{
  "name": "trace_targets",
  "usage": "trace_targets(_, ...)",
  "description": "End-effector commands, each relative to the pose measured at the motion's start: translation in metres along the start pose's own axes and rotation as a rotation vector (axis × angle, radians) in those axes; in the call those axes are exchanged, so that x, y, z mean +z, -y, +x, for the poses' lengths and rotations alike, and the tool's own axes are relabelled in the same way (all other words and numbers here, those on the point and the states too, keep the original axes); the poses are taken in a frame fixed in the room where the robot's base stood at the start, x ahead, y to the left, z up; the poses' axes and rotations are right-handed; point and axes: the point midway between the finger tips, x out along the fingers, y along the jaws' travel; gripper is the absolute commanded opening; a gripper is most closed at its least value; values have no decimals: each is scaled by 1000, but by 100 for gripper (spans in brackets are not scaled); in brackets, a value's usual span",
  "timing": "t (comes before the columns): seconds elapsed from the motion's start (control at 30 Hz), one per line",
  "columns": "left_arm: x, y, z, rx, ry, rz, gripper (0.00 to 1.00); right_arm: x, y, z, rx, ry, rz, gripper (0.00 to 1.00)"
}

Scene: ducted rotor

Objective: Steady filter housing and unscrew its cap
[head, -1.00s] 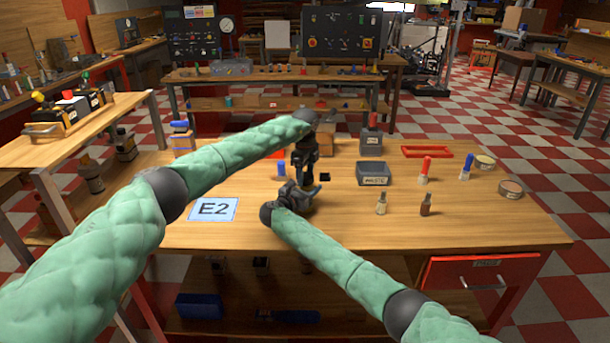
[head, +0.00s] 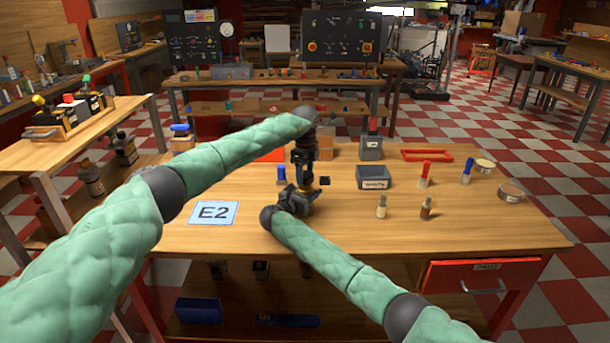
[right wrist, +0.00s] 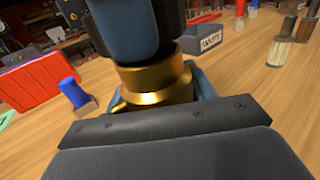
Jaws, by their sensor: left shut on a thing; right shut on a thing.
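The brass-coloured filter housing (right wrist: 155,82) stands upright in the right wrist view, with a flared lower part. My left gripper (head: 306,180) points straight down over it in the head view and is shut on its top. The left fingers, dark with blue-grey pads, fill the top of the right wrist view (right wrist: 135,35) and hide the cap. My right gripper (head: 306,197) is low at the table and shut around the lower part of the housing. The two grippers hide most of the housing in the head view.
A grey labelled bin (head: 374,177) stands right of the grippers. Red (head: 425,174) and blue (head: 467,171) capped items, two small bottles (head: 381,207) and round tins (head: 511,193) stand further right. An E2 card (head: 214,212) lies left.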

Motion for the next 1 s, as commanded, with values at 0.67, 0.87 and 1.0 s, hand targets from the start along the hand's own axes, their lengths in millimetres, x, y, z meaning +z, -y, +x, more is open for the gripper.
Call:
trace_targets(0.67, 1, 0, -34, -1, 1, -1, 27, -1, 1, 1, -1, 0, -1, 0)
trace_targets(0.87, 0, 0, -40, 0, 0, -1, 27, -1, 1, 1, -1, 0, -1, 0)
trace_targets(1.0, 0, 0, -40, 0, 0, -1, 27, 0, 1, 1, -1, 0, -1, 62)
